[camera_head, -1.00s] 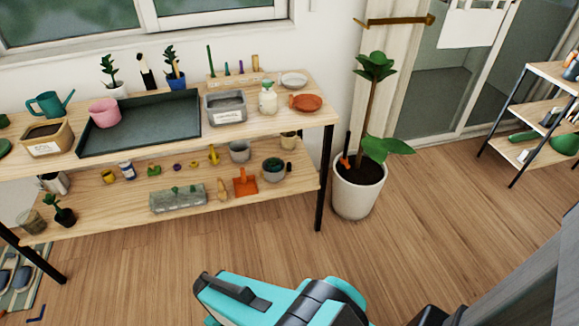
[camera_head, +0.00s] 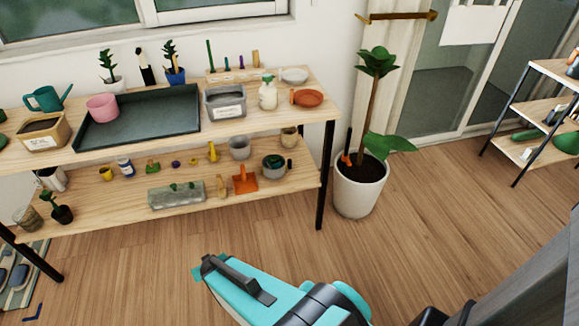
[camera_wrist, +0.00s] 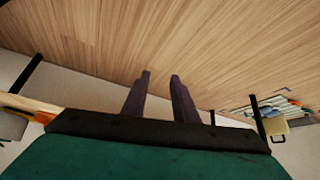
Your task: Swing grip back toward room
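My gripper (camera_wrist: 160,74) shows in the wrist view as two dark fingers standing apart with nothing between them, so it is open and empty. The wood floor (camera_wrist: 150,35) lies beyond the fingertips. In the head view my teal and black arm end reaches in from the lower right, over the floor in front of the plant bench (camera_head: 265,112). The fingers cannot be made out clearly there. It is apart from the bench and the potted plant (camera_head: 360,190).
The bench carries a dark tray (camera_head: 150,128), pots and small tools on two levels. A shelf rack (camera_head: 545,110) stands at the right by the glass door. A striped mat (camera_head: 20,285) lies at lower left. Floor between the plant and rack is clear.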

